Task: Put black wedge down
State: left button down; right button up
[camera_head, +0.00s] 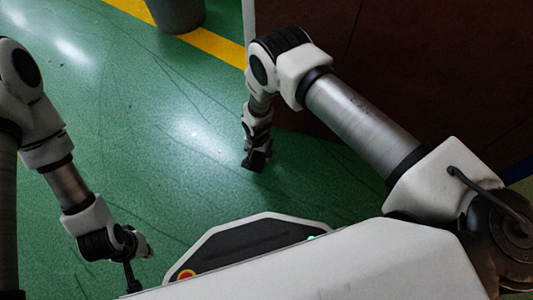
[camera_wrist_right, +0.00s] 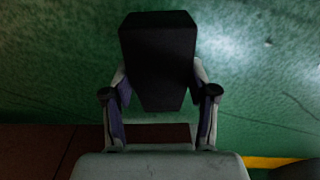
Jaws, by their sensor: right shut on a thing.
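The black wedge (camera_wrist_right: 158,60) is a dark block with a tapered lower end, held between the two fingers of my right gripper (camera_wrist_right: 160,82) in the right wrist view. In the head view, my right gripper (camera_head: 257,150) points down over the green floor, and the wedge (camera_head: 255,163) shows as a small dark shape at its tip. No surface is seen touching the wedge. My left gripper (camera_head: 134,260) is low at the left in the head view, near my base. Its fingers are too small and dark to read.
A dark brown surface (camera_head: 420,70) with a pale edge fills the upper right, beside my right arm. A grey cylinder (camera_head: 176,12) stands at the top by a yellow floor line (camera_head: 215,46). The green floor (camera_head: 130,110) between the arms is clear.

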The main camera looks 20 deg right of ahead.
jog(key=d, duration=0.1)
jog(key=w+d, duration=0.2)
jog(key=shift+w+d+f+b, duration=0.1)
jog(key=shift+d+f+b, duration=0.05)
jog(key=shift+f+b, duration=0.2)
jog(key=f+b, duration=0.3)
jog(key=shift+w+d+f, duration=0.1)
jog(key=shift+d+f, duration=0.1)
jog(key=shift+f, duration=0.05)
jog(key=shift+c, duration=0.6)
jog(key=shift+r, duration=0.15)
jog(key=shift+f, duration=0.2)
jog(key=o, duration=1.5)
